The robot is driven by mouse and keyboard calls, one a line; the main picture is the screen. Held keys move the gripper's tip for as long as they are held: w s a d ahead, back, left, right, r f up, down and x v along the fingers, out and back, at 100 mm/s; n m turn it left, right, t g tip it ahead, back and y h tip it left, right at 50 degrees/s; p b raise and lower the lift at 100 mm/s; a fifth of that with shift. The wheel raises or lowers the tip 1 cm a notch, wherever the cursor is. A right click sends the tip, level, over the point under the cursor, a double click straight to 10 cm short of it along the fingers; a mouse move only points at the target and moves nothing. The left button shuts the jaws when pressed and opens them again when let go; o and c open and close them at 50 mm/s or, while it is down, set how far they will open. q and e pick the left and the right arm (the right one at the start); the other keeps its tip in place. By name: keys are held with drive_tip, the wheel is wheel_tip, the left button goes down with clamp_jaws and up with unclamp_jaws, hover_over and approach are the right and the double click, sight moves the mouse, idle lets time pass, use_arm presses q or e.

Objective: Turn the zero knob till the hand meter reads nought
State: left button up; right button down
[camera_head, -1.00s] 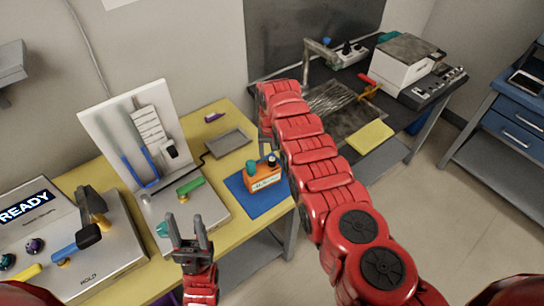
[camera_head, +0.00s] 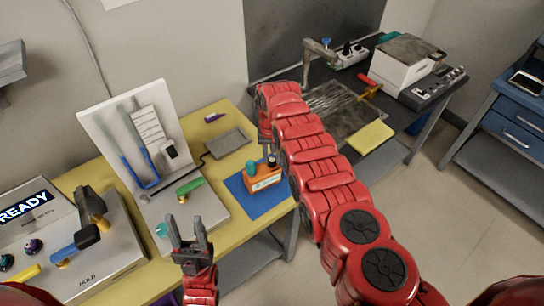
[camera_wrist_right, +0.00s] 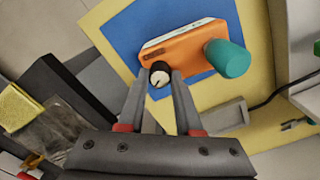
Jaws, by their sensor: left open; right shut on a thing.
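The orange hand meter (camera_head: 263,181) sits on a blue mat (camera_head: 240,192) on the yellow table. It also shows in the right wrist view (camera_wrist_right: 188,47), with a teal knob (camera_wrist_right: 228,59) and a small black knob with a white mark (camera_wrist_right: 159,77). My right gripper (camera_wrist_right: 160,84) is shut on the black knob, one finger on each side. The meter's display face is turned away and its reading cannot be read.
A grey tray (camera_head: 228,143) lies behind the mat. A white panel device (camera_head: 185,215) with a green handle stands left of it. The READY console (camera_head: 100,262) is at far left. A dark bench (camera_head: 345,112) with a white box (camera_head: 405,66) is at the back right.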

drive_tip(key=shift+f+m+b, duration=0.15)
drive_tip(key=shift+m+b, duration=0.15)
drive_tip(key=shift+m, duration=0.4)
drive_tip(key=shift+s+m, duration=0.1)
drive_tip(key=shift+m, duration=0.3)
drive_tip(key=c, duration=0.6)
unclamp_jaws()
drive_tip(key=shift+r, duration=0.3)
